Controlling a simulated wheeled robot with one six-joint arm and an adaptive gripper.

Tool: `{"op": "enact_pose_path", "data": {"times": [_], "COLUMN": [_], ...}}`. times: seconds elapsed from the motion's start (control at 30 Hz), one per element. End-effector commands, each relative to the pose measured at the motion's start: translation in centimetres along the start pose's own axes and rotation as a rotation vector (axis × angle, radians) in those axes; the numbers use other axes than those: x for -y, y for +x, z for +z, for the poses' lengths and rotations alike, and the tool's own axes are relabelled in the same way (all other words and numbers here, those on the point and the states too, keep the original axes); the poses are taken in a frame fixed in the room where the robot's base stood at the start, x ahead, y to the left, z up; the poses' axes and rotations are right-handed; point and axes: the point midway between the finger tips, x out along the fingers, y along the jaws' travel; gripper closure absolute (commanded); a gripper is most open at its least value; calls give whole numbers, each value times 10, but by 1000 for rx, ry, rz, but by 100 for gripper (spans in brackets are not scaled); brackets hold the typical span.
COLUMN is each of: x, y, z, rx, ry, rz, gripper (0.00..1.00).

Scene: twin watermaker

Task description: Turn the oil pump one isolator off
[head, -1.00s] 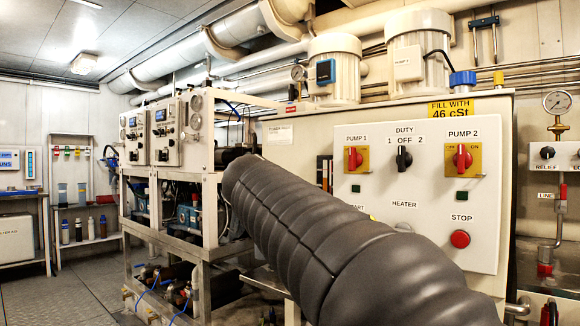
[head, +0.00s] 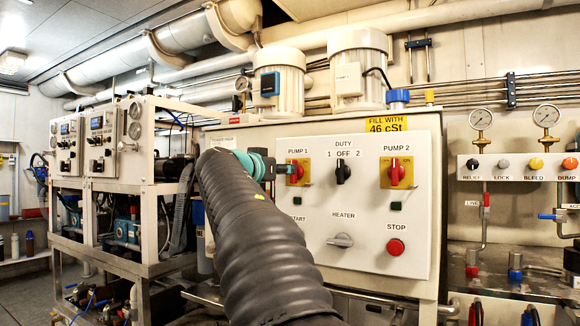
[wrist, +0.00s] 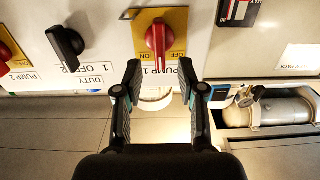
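The pump one isolator is a red rotary handle (head: 295,172) on a yellow plate under the label PUMP 1, on the white control panel (head: 370,270). In the wrist view its handle (wrist: 157,38) stands lengthwise up the picture, with ON and OFF lettering upside down on the plate. My gripper (wrist: 160,72) is open and empty, its two dark fingers apart on either side of the handle's line. The handle appears just beyond the fingertips, and I see no contact. In the head view my gripper (head: 272,170) is at the handle's left, partly hiding the plate.
The black DUTY switch (head: 343,173) and the red PUMP 2 isolator (head: 396,172) are to the right. Below are the HEATER switch (head: 341,240) and the red STOP button (head: 395,246). A steel frame with equipment (head: 110,190) stands at left.

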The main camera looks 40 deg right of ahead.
Motion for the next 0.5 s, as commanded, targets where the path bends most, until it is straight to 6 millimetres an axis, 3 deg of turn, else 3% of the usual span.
{"op": "enact_pose_path", "data": {"times": [0.2, 0.5], "x": [0, 0], "y": [35, 52], "z": [-2, 0], "rx": [1, 0], "ry": [0, 0], "rz": [1, 0], "gripper": [60, 60]}}
